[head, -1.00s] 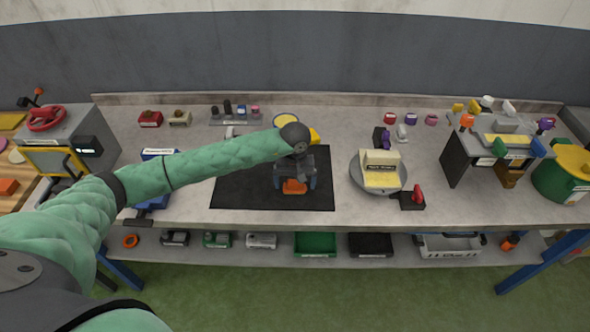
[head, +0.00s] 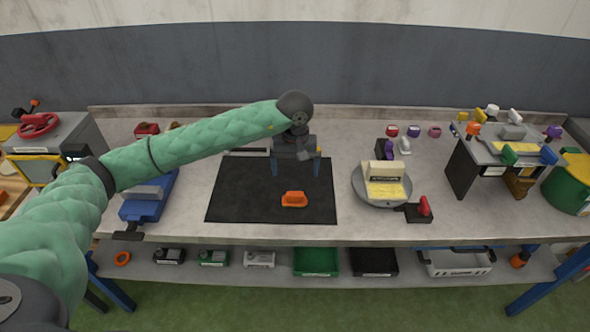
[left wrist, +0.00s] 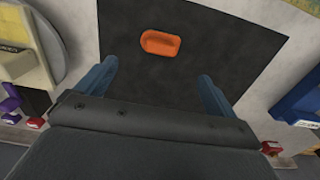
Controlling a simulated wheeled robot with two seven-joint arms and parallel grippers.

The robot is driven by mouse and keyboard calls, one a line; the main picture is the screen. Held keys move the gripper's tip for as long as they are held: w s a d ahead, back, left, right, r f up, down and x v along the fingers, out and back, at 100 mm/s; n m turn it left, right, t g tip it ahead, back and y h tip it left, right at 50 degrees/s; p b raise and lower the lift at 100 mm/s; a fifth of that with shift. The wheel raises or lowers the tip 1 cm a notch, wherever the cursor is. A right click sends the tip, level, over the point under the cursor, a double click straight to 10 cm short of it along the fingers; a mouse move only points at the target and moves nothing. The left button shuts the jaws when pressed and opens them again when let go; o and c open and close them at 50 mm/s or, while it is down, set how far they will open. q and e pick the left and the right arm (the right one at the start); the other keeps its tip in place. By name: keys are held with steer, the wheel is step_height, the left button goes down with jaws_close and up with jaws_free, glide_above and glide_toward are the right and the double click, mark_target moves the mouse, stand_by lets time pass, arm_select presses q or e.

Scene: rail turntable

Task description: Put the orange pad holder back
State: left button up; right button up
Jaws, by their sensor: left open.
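The orange pad holder (head: 294,199) lies on the black mat (head: 235,190) on the workbench, right of the mat's middle and towards its front. It also shows in the left wrist view (left wrist: 160,43), lying on the dark mat beyond the fingertips. My left gripper (head: 296,172) is above the back part of the mat, behind the pad holder and apart from it. Its two blue fingers are spread with nothing between them, as the left wrist view (left wrist: 158,75) also shows. My right gripper is not in view.
A round grey turntable (head: 381,184) with a cream and yellow block stands right of the mat, with a red-handled part (head: 424,207) beside it. A blue device (head: 150,197) stands left. A grey rack (head: 500,150) with coloured handles is at right. A shelf below holds trays.

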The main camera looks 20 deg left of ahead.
arm_select(q)
steer(key=shift+r, duration=0.6)
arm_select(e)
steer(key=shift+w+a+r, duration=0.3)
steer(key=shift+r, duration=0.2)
